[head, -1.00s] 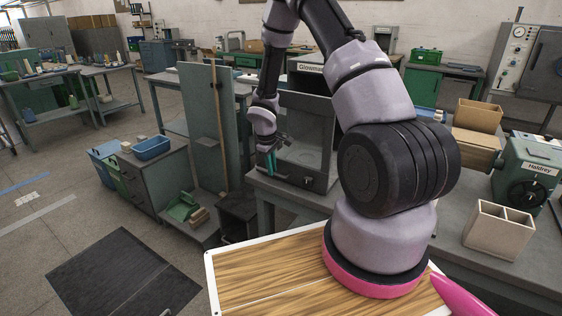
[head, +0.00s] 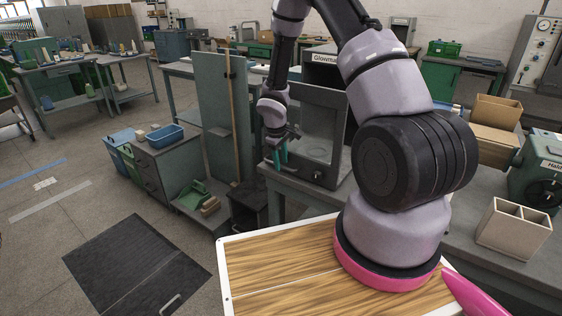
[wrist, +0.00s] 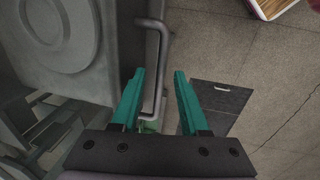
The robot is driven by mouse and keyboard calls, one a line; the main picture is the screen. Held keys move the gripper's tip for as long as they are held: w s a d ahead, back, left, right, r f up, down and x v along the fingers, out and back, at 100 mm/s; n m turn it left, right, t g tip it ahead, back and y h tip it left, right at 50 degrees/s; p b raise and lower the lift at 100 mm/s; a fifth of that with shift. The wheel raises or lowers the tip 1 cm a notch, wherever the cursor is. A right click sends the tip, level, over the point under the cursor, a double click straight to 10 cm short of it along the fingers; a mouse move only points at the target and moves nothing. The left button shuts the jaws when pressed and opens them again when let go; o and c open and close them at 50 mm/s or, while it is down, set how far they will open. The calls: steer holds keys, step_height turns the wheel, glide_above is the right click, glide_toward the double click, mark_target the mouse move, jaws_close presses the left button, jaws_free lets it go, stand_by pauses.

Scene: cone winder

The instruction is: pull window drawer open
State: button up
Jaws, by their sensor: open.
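The grey cabinet labelled "Glowmaster" (head: 308,172) stands on a bench at the middle of the head view, with a see-through window (head: 320,128) in its front. A grey bar handle (wrist: 163,45) stands out from the front's edge. My gripper (wrist: 159,72) is open, its teal fingers on either side of the handle's lower part, with the bar nearer the left finger. I cannot tell whether they touch. In the head view my gripper (head: 278,158) is at the cabinet's left front.
A tall grey-green panel (head: 219,120) stands left of the cabinet. A low cabinet (head: 165,165) with a blue bin (head: 165,136) is farther left. A divided box (head: 512,230) sits on the right bench. Open floor lies left.

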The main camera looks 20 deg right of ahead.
step_height(320, 180, up, 10)
steer(key=s+a, duration=0.1)
steer(key=shift+s+a+r, duration=0.15)
steer(key=shift+a+r, duration=0.1)
steer(key=shift+a, duration=0.05)
steer(key=shift+r, duration=0.1)
steer(key=s+d+r+m+t, duration=0.1)
steer(key=s+d+r+m, duration=0.2)
steer(key=r, duration=0.8)
steer(key=s+d+r+m+t, duration=0.1)
steer(key=s+r+m, duration=0.3)
steer(key=r, duration=0.6)
steer(key=s+a+r+m+t+y, duration=0.1)
steer(key=s+r+m+y, duration=0.1)
steer(key=s+r, duration=0.4)
steer(key=s+a+r+m+t+y, duration=0.1)
steer(key=s+r, duration=0.5)
steer(key=s, duration=0.6)
steer(key=shift+s+a+r+m+t+y, duration=0.25)
steer(key=shift+m+t+y, duration=0.25)
steer(key=shift+m+t, duration=0.35)
